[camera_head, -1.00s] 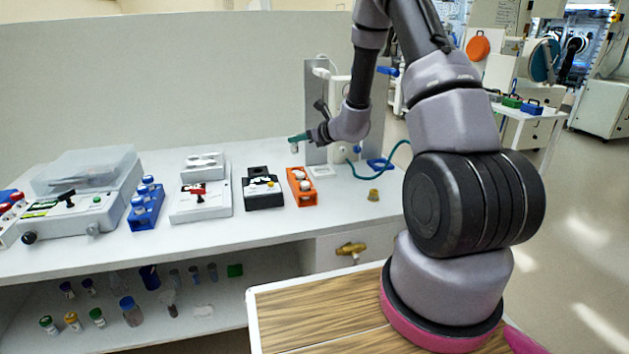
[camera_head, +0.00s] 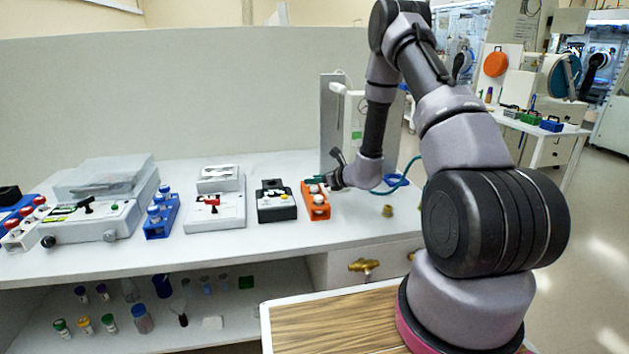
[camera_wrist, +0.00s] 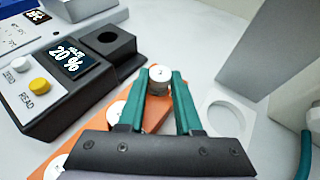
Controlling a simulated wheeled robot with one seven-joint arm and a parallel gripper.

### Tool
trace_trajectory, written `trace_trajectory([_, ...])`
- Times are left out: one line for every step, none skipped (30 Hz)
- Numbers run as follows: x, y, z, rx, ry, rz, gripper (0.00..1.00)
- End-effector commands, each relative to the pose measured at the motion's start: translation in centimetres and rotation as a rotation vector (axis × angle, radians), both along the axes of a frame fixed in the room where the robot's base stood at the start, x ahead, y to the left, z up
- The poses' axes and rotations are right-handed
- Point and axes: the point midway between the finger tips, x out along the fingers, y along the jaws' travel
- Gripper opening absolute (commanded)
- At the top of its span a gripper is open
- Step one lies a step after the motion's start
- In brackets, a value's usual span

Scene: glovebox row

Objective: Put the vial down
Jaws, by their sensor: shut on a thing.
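The vial (camera_wrist: 160,74) shows its white cap between the green fingertips in the wrist view. My gripper (camera_wrist: 160,82) is shut on it, at the far end of the orange rack (camera_wrist: 152,121). I cannot tell whether the vial's lower end is in a hole of the rack or just above it. Other white caps (camera_wrist: 116,112) show in the rack nearer the wrist. In the head view the orange rack (camera_head: 318,210) stands on the bench, with my gripper (camera_head: 321,180) low over its back end. The vial is hard to make out there.
A black meter (camera_head: 275,204) with a display reading 20 % stands close left of the rack. A white stand (camera_head: 357,120) rises behind my gripper. A blue rack (camera_head: 161,215) of capped vials is farther left. Bare bench lies in front of the rack.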

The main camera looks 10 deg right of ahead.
Motion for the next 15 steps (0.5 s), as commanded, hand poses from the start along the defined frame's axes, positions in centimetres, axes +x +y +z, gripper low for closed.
trace_trajectory([-0.01,0.0,-0.02,0.0,0.0,0.0,0.0])
trace_trajectory([-0.02,0.01,-0.07,0.0,0.0,0.0,0.0])
trace_trajectory([-0.03,0.01,-0.2,-0.001,0.001,0.0,0.0])
trace_trajectory([-0.03,0.01,-0.31,0.0,0.001,0.001,0.0])
trace_trajectory([-0.03,0.01,-0.34,0.0,0.001,0.001,0.37])
trace_trajectory([-0.01,0.0,-0.29,-0.001,0.001,0.0,0.52])
trace_trajectory([-0.02,0.0,-0.28,-0.001,0.001,0.0,0.63])
trace_trajectory([-0.02,0.0,-0.28,-0.001,0.001,0.0,0.63])
trace_trajectory([-0.02,0.01,-0.27,-0.001,0.001,0.0,0.63])
trace_trajectory([-0.02,0.01,-0.27,-0.001,0.001,0.0,0.63])
trace_trajectory([-0.02,0.01,-0.27,-0.001,0.001,0.0,0.63])
trace_trajectory([-0.02,0.0,-0.27,-0.001,0.001,0.0,0.63])
trace_trajectory([-0.02,0.0,-0.27,-0.001,0.001,0.0,0.63])
trace_trajectory([-0.02,0.01,-0.27,-0.001,0.001,0.0,0.63])
trace_trajectory([-0.02,0.0,-0.27,-0.001,0.001,0.0,0.63])
